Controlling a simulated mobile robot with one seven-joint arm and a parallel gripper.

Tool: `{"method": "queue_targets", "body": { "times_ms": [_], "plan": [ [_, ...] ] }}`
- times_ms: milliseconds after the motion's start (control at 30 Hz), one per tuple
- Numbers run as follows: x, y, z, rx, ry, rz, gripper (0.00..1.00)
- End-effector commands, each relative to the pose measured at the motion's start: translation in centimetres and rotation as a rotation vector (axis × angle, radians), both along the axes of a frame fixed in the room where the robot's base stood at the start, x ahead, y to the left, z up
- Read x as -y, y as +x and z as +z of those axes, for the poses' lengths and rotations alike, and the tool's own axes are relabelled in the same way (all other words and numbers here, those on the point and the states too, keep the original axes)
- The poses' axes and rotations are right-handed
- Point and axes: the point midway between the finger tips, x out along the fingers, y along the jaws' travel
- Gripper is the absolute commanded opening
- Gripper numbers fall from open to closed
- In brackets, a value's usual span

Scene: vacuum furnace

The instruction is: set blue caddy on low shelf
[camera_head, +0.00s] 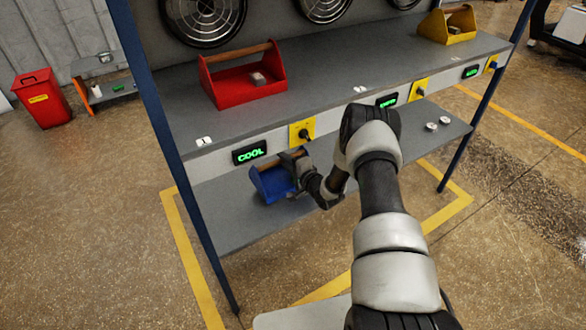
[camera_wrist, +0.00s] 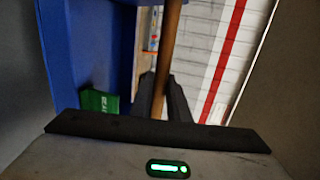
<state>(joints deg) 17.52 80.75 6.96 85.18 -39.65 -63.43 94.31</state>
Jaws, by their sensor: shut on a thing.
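The blue caddy (camera_head: 273,186) is at the low shelf (camera_head: 228,215), toward its left part, below the upper shelf's front strip. I cannot tell for certain whether its base touches the shelf. My gripper (camera_head: 291,160) reaches in from the right and is shut on the caddy's brown handle. In the wrist view, the two dark fingers of my gripper (camera_wrist: 162,100) close around the wooden handle (camera_wrist: 171,45), with the caddy's blue wall (camera_wrist: 115,50) to the left. A green item (camera_wrist: 99,102) shows beside the blue wall.
A red caddy (camera_head: 243,80) and a yellow caddy (camera_head: 447,25) stand on the upper shelf (camera_head: 335,65). A green "COOL" display (camera_head: 249,153) and a yellow switch plate (camera_head: 302,133) are just above the blue caddy. Small round items (camera_head: 438,123) lie at the low shelf's right end.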

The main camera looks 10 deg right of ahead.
Motion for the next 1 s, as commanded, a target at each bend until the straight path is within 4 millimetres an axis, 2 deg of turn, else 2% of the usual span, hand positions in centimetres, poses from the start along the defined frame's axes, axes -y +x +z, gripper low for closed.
{"method": "queue_targets", "body": {
  "times_ms": [167, 400, 800, 833, 900, 933, 1000],
  "plan": [
    [0.0, 0.1, -1.0, 0.005, 0.001, -0.001, 0.0],
    [0.0, 0.1, -4.1, 0.005, 0.002, -0.001, 0.0],
    [0.0, 0.1, -4.5, 0.006, 0.002, -0.002, 0.0],
    [0.0, 0.0, -4.7, 0.001, 0.0, -0.001, 0.17],
    [0.0, 0.0, -4.6, 0.001, 0.0, -0.001, 0.29],
    [0.0, 0.0, -4.6, 0.001, 0.0, -0.001, 0.34],
    [0.0, 0.0, -4.6, 0.0, 0.0, -0.001, 0.34]
  ]
}}
